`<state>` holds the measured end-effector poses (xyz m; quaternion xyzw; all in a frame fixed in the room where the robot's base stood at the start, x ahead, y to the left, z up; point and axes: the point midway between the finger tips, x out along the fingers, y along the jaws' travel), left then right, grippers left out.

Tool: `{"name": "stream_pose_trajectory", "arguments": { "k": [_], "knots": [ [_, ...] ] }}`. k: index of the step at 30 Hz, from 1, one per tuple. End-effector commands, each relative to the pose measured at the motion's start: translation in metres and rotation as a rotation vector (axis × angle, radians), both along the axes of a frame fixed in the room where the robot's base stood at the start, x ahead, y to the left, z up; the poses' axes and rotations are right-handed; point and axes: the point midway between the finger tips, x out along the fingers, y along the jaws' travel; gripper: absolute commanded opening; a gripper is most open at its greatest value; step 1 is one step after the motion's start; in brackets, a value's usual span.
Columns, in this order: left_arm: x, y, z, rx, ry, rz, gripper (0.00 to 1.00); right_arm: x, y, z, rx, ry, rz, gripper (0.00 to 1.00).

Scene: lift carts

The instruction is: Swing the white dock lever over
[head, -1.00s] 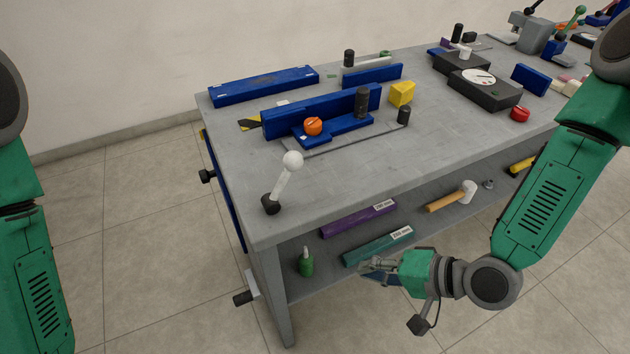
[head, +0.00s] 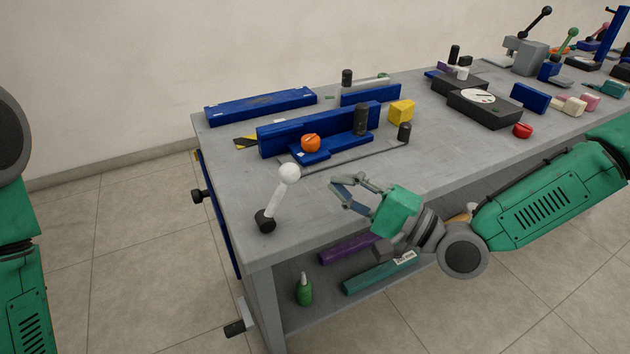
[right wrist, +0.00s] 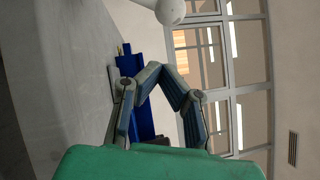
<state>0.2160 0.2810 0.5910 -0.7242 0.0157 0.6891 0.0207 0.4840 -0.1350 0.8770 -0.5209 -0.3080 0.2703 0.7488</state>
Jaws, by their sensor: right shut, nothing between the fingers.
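The white dock lever (head: 279,197) stands at the near left corner of the grey bench, on a dark pivot. It leans slightly right, with its round white knob (head: 289,173) on top. My right gripper (head: 336,188) is over the bench's front edge, to the right of the lever and apart from it. Its fingers are shut with nothing between them. In the right wrist view the shut fingers (right wrist: 163,70) point toward the white knob (right wrist: 170,11), cut off by the top edge. My left gripper is out of view; only part of my left arm shows.
A blue fixture (head: 320,128) with an orange knob (head: 310,143) lies behind the lever. The lower shelf holds a green bottle (head: 304,292) and a teal bar (head: 375,274).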

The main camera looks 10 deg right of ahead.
Motion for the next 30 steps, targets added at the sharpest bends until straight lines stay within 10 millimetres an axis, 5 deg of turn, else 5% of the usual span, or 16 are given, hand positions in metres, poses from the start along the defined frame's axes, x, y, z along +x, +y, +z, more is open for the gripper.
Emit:
{"name": "stream_pose_trajectory", "arguments": {
  "k": [9, 30],
  "knots": [
    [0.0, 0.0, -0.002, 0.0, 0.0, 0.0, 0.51, 0.003, 0.039, 0.012, 0.001, 0.0, 0.002, 0.0],
    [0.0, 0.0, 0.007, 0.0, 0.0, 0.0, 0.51, 0.001, 0.047, 0.02, -0.039, -0.011, 0.002, 0.0]
  ]
}}
